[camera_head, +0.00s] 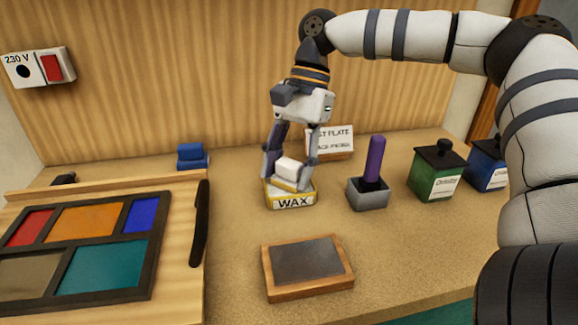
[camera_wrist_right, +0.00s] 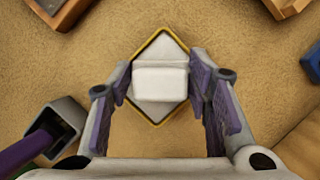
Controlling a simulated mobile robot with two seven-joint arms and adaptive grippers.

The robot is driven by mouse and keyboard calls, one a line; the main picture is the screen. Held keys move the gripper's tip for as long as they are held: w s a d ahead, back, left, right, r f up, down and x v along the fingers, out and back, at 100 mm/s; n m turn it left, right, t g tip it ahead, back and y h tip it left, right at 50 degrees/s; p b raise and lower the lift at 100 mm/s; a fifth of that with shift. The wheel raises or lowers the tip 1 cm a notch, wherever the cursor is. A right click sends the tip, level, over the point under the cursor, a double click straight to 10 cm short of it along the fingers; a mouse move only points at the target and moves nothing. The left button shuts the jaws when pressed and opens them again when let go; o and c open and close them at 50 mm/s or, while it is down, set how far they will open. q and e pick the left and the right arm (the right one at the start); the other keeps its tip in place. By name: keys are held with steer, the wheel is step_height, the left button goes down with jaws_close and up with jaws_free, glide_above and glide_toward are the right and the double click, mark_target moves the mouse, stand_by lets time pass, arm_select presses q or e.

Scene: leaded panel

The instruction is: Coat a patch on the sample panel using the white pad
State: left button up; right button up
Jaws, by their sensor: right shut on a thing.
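My right gripper (camera_head: 290,163) is shut on the white pad (camera_head: 291,170), with a finger on each side of it. The pad sits at the yellow-rimmed wax tin (camera_head: 291,200), low over its opening or in it; I cannot tell whether it touches the wax. In the right wrist view the pad (camera_wrist_right: 160,82) is between the fingers (camera_wrist_right: 168,90), with the tin's yellow rim (camera_wrist_right: 184,46) around it. The sample panel (camera_head: 307,261), a dark grey plate in a wooden frame, lies flat in front of the tin. My left gripper is out of view.
A grey holder (camera_head: 368,195) with a purple-handled tool stands right of the tin. Green (camera_head: 437,172) and blue (camera_head: 487,165) containers are farther right. The coloured leaded panel (camera_head: 85,250) lies on a board at left. A small sign (camera_head: 335,140) stands behind the gripper.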

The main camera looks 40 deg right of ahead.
mark_target(289, 162)
steer(key=shift+f, duration=0.1)
steer(key=shift+r, duration=3.55)
